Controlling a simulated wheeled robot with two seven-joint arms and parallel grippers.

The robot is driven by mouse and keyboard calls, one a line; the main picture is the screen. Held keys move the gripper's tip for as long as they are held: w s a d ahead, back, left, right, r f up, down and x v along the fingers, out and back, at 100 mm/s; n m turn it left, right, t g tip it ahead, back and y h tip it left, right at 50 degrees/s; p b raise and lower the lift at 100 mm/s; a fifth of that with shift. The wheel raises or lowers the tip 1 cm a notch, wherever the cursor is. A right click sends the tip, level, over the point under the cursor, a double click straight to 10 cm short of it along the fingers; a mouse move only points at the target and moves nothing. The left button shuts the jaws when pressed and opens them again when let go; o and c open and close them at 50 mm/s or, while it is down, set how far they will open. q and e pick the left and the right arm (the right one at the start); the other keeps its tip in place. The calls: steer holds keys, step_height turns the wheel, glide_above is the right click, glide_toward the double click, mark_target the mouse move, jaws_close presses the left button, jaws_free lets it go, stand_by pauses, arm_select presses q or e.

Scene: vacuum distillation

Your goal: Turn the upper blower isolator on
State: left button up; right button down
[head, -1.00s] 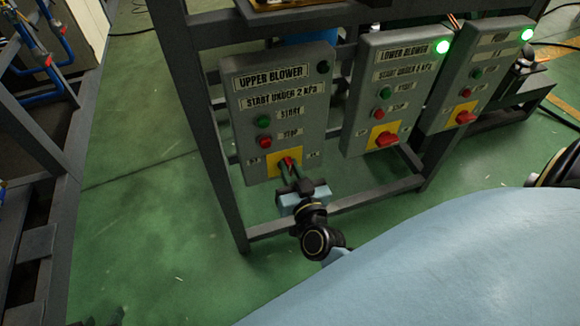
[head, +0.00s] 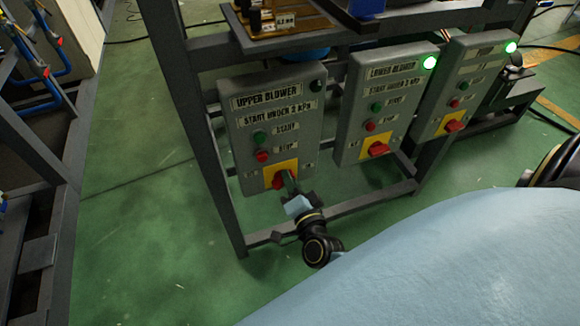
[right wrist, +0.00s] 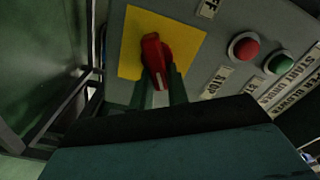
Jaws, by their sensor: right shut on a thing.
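The upper blower box (head: 270,120) is grey with a green start button, a red stop button and a dark lamp at its top right. Its isolator is a red rotary handle (head: 277,183) on a yellow plate (head: 285,167) at the bottom; the handle also shows in the right wrist view (right wrist: 156,62). My right gripper (head: 289,184) is shut on the handle, its fingers partly hiding it. In the right wrist view, the handle stands turned relative to the edges of the yellow plate (right wrist: 186,38). My left gripper is not in view.
The lower blower box (head: 385,105) and a third box (head: 462,85) stand to the right, each with a lit green lamp and a red handle. A dark metal frame (head: 215,170) carries the boxes. Green floor (head: 150,220) is open to the left.

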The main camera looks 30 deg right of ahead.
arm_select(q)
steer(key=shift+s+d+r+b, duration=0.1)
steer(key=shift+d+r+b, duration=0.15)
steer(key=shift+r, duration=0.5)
arm_select(e)
steer(key=m, duration=0.6)
steer(key=shift+d+f, duration=0.1)
steer(key=shift+f, duration=0.3)
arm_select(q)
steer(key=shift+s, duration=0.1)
arm_select(e)
steer(key=c, duration=1.4)
jaws_free()
steer(key=shift+o, duration=0.2)
steer(key=shift+s, duration=0.1)
